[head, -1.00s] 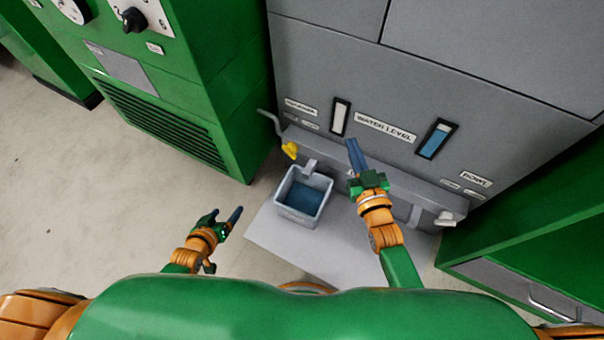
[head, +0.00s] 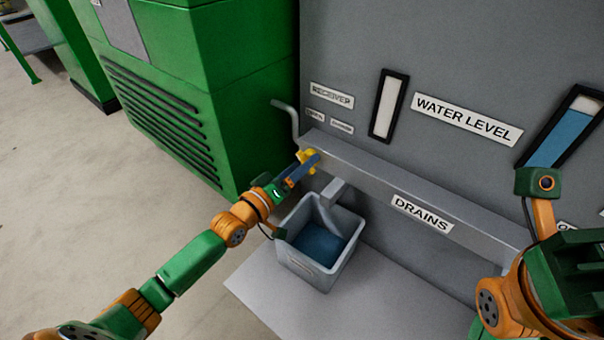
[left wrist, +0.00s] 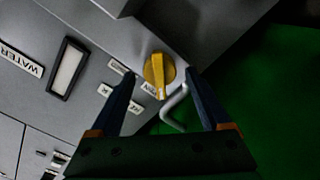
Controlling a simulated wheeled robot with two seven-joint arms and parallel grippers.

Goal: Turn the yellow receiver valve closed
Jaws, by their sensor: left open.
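The yellow receiver valve (head: 307,158) sits at the left end of the grey drain ledge, below the RECEIVER label (head: 332,95). In the left wrist view the yellow valve knob (left wrist: 159,75) shows a white mark at its lower edge. My left gripper (head: 303,168) is at the valve and partly covers it in the head view. In the left wrist view its two dark blue fingers (left wrist: 160,92) are open, one on each side of the knob, with gaps visible. My right arm is at the right edge of the head view; its fingertips are not clearly visible.
A grey bin (head: 312,270) with blue liquid stands under the drain spout, just below my left gripper. A bent grey pipe (head: 287,112) rises left of the valve. A green cabinet (head: 200,80) stands to the left. The DRAINS ledge (head: 430,205) runs right.

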